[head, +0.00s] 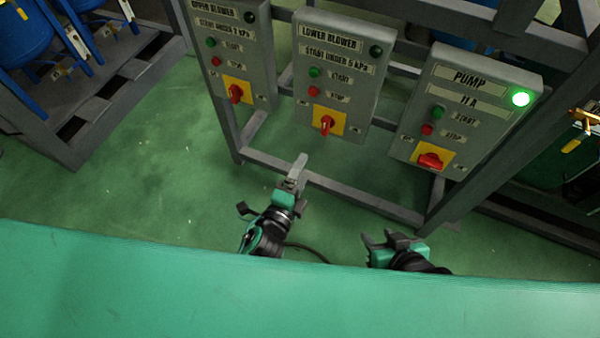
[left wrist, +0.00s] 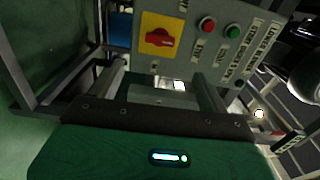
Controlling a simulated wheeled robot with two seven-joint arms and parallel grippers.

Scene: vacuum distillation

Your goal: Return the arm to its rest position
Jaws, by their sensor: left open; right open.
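My left gripper (head: 297,168) is in the head view, in front of and below the lower blower box, apart from it. In the left wrist view its two grey fingers stand apart with nothing held between them. My right gripper (head: 376,238) is at the lower right of the left one, jaws open and empty, near the green surface's edge. The lower blower box (head: 340,54) has a red switch (head: 326,125) standing upright; the switch also shows in the left wrist view (left wrist: 158,38). Most of both arms is hidden below the green surface.
The pump box (head: 464,103) has a lit green lamp (head: 520,99) and its red switch lies sideways. The upper blower box (head: 231,50) is at the left; its lamp looks unlit. A grey frame rail (head: 345,192) runs beneath the boxes. Green floor (head: 130,180) is clear at the left.

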